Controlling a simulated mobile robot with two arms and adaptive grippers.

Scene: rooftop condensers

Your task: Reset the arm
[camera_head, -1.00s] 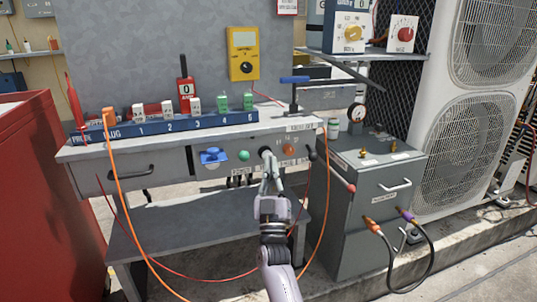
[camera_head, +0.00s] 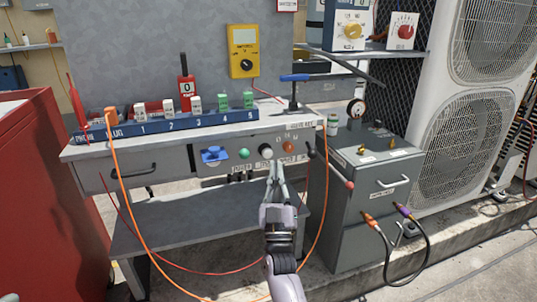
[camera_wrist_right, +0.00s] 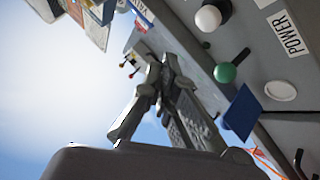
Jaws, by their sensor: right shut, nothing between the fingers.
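My right gripper (camera_head: 277,170) is shut and empty in the head view. Its fingertips are just below and right of a white round knob (camera_head: 265,151) on the bench's front panel, and look apart from it. In the right wrist view the shut fingers (camera_wrist_right: 160,72) point up, with the white knob (camera_wrist_right: 208,18) and a green button (camera_wrist_right: 225,73) on the panel beyond to the right. My left gripper is not in view.
A grey cabinet (camera_head: 340,225) stands at the right, a red cabinet (camera_head: 50,200) at the left. An orange cable (camera_head: 122,205) hangs in front of the bench.

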